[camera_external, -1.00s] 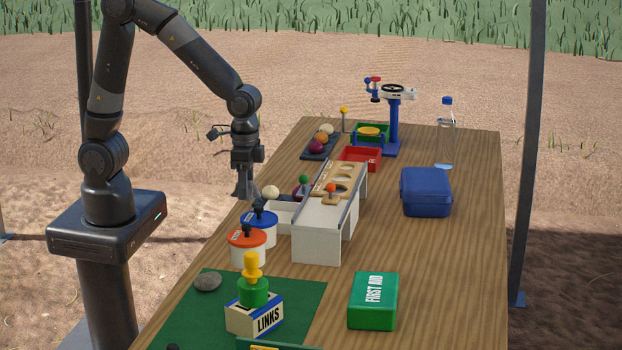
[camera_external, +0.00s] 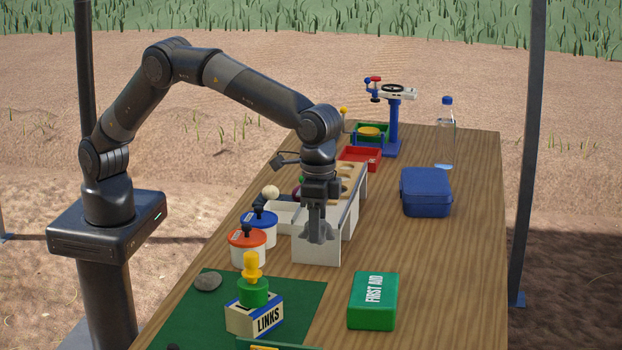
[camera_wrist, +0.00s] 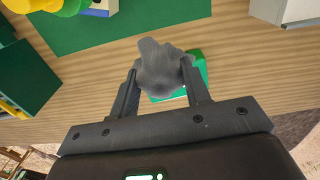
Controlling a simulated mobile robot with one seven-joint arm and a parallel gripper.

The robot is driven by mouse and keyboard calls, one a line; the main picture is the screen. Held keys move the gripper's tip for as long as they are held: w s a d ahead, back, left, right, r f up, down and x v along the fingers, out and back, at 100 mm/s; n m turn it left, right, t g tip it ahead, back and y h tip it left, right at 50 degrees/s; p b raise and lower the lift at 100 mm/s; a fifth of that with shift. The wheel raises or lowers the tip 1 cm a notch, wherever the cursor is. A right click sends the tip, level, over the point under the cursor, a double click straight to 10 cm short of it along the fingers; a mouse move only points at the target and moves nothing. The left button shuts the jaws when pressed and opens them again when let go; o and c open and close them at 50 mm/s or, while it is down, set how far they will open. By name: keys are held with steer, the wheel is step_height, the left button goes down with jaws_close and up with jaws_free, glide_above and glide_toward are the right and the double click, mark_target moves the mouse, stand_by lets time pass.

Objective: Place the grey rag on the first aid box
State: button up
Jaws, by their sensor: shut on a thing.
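The grey rag (camera_wrist: 162,70) is bunched between the two fingers of my gripper (camera_wrist: 160,85) in the wrist view. In the external view my gripper (camera_external: 318,232) is shut on the rag (camera_external: 319,233), in front of the white box-like stand and raised off the table. The green first aid box (camera_external: 372,301) lies flat near the front right of the table, its top bare. It lies to the right of and nearer the camera than my gripper. In the wrist view the rag partly hides the first aid box (camera_wrist: 199,68).
The white stand (camera_external: 316,249) is just behind my gripper. Orange-lidded (camera_external: 247,247) and blue-lidded (camera_external: 260,228) pots stand to its left. A LINKS box (camera_external: 256,315) with a yellow-topped green piece is on the green mat (camera_external: 305,302). A blue case (camera_external: 426,192) lies farther back.

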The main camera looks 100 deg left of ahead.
steer(key=d, duration=0.3)
glide_above(363, 280)
step_height(363, 280, down, 7)
steer(key=shift+d+r, duration=0.1)
steer(key=shift+f, duration=2.1)
steer(key=shift+f, duration=0.15)
steer(key=o, duration=1)
